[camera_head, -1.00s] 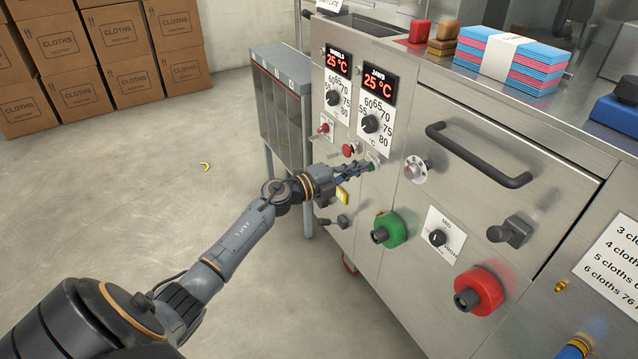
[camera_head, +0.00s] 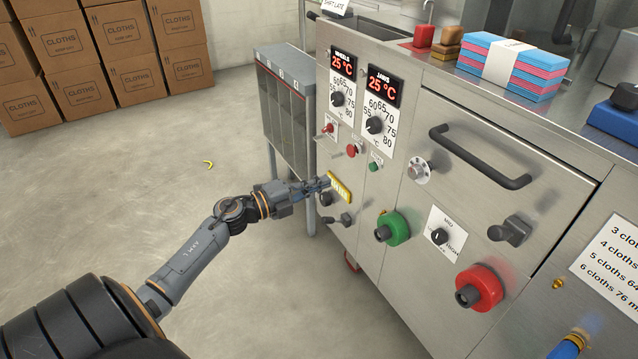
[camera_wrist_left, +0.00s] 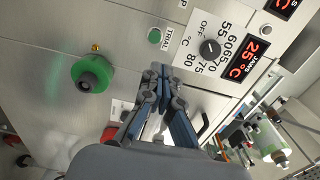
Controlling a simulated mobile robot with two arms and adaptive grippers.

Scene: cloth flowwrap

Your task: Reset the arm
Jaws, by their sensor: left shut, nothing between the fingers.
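My left gripper (camera_head: 326,183) is shut and empty in the head view, in front of the machine's steel front panel (camera_head: 395,190). Its fingertips are close to a yellow ribbed piece (camera_head: 340,190) on the panel; I cannot tell whether they touch it. The left wrist view shows the closed fingers (camera_wrist_left: 163,75) pointing at the panel, below the JAWS dial (camera_wrist_left: 209,49) and the green TRIAL button (camera_wrist_left: 155,36). My right gripper is in neither view.
A large green knob (camera_head: 398,229) and a red knob (camera_head: 487,289) stick out of the panel. A black handle (camera_head: 480,160) is at the upper right. A grey cabinet (camera_head: 285,110) stands left of the machine. Cardboard boxes (camera_head: 85,95) are stacked at the back; open floor lies between.

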